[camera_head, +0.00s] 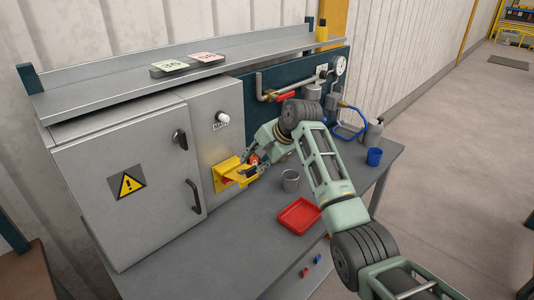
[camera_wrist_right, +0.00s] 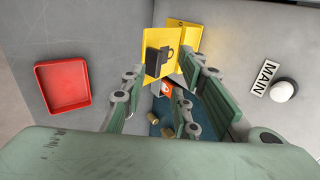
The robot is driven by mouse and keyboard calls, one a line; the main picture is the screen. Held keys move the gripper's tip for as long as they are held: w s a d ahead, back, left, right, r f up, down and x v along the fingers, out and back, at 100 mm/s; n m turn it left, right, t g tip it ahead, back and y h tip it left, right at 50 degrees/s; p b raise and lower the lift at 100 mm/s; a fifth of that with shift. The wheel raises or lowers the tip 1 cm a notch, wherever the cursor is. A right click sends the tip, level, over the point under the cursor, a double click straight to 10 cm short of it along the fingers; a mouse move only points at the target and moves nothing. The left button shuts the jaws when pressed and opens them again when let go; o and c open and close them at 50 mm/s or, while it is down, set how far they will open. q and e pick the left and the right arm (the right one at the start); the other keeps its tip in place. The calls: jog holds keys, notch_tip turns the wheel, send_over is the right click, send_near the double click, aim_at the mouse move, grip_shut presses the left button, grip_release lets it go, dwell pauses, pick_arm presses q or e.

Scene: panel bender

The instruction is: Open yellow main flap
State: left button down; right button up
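The yellow main flap (camera_head: 240,174) is on the front of the grey cabinet, below the MAIN label. It juts outward from its yellow backing plate (camera_head: 219,175). In the right wrist view the yellow flap (camera_wrist_right: 153,35) bears a black block with a loop, at an angle to the yellow plate (camera_wrist_right: 188,37). My right gripper (camera_head: 255,168) is at the flap's right side. In the wrist view the right gripper (camera_wrist_right: 165,75) has its fingers apart, with the black block just beyond the tips. Contact is unclear. My left gripper is not in view.
A cabinet door with a handle (camera_head: 193,196) is left of the flap. A metal cup (camera_head: 291,181), a red tray (camera_head: 299,216) and a blue cup (camera_head: 374,157) stand on the bench. Pipes with a red valve lever (camera_head: 286,96) are behind my right arm. A white knob (camera_head: 223,116) is above.

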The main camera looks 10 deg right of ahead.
jog(key=v, duration=0.6)
jog(key=shift+d+f, duration=0.25)
jog(key=shift+d, duration=0.1)
jog(key=shift+s, duration=0.2)
jog(key=shift+o, duration=0.2)
